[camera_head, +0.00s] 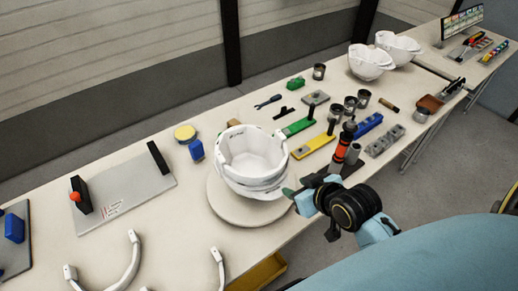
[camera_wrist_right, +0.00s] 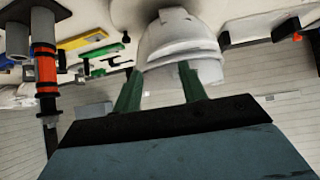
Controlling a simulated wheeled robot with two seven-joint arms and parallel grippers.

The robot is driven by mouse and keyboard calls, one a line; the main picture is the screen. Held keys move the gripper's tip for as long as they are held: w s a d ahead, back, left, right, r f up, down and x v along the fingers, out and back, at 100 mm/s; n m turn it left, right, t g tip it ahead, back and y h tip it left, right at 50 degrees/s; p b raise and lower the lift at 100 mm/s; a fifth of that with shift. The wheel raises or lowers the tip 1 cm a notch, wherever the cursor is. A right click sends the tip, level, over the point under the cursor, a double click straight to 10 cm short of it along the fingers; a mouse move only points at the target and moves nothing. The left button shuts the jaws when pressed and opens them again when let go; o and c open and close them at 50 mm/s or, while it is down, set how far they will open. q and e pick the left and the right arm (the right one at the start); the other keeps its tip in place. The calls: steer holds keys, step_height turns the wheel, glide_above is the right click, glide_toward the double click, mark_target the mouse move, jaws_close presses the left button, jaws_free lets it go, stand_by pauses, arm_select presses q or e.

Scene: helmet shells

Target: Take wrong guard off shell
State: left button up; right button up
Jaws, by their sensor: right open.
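A white helmet shell (camera_head: 252,150) rests open side up on a round pale stand (camera_head: 228,207) at the table's front edge. A white band around its lower side could be the guard, but its outline merges with the shell. My right gripper (camera_head: 290,188) is at the shell's near right side with green fingers apart. In the right wrist view the open fingers (camera_wrist_right: 160,82) point at the shell (camera_wrist_right: 178,35), with nothing clearly held between them. I cannot tell whether a fingertip touches it. My left gripper does not show.
Loose white curved guards (camera_head: 132,262) lie at the front left. A grey board (camera_head: 125,187) is left of the stand. An orange-black upright tool (camera_head: 342,148) stands close behind my right gripper. Two more white shells (camera_head: 370,63) sit at the back. A yellow bin (camera_head: 258,274) is below the edge.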

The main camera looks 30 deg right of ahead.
steer(key=w+d+r+m+t, duration=0.1)
steer(key=w+d+r+t, duration=0.3)
steer(key=w+d+r, duration=0.1)
glide_toward(282, 135)
steer(key=w, duration=0.1)
steer(key=w+f, duration=0.1)
steer(key=w+a, duration=0.1)
steer(key=shift+w+f+h, duration=0.15)
steer(key=shift+f+h, duration=0.1)
steer(key=shift+h, duration=0.15)
steer(key=shift+d+p+x, duration=0.2)
steer(key=shift+p+x, duration=0.3)
steer(key=shift+x, duration=2.55)
steer(key=shift+r, duration=0.1)
jaws_close()
